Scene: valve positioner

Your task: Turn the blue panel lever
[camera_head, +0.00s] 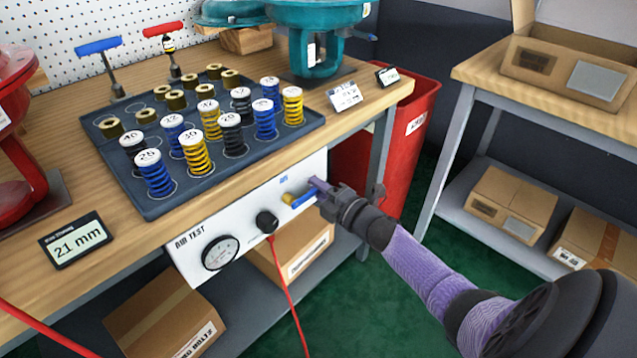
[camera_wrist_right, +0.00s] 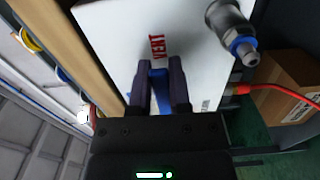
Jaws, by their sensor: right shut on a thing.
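The blue panel lever (camera_head: 302,199) is on the white AIR TEST panel (camera_head: 190,262) under the bench's front edge, beside a brass fitting. My right gripper (camera_head: 317,190) reaches it from the right and is shut on the lever. In the right wrist view the blue lever (camera_wrist_right: 160,82) shows between the two dark fingers of the right gripper (camera_wrist_right: 160,75), below the red VENT label (camera_wrist_right: 157,47). The fingers hide part of the lever. My left gripper is not in view.
A dial gauge (camera_head: 220,253) and a black fitting with a red hose (camera_head: 281,285) are left of the lever. A tray (camera_head: 160,205) of springs stands on the bench above. A red bin (camera_head: 410,110) and cardboard boxes (camera_head: 510,205) are to the right.

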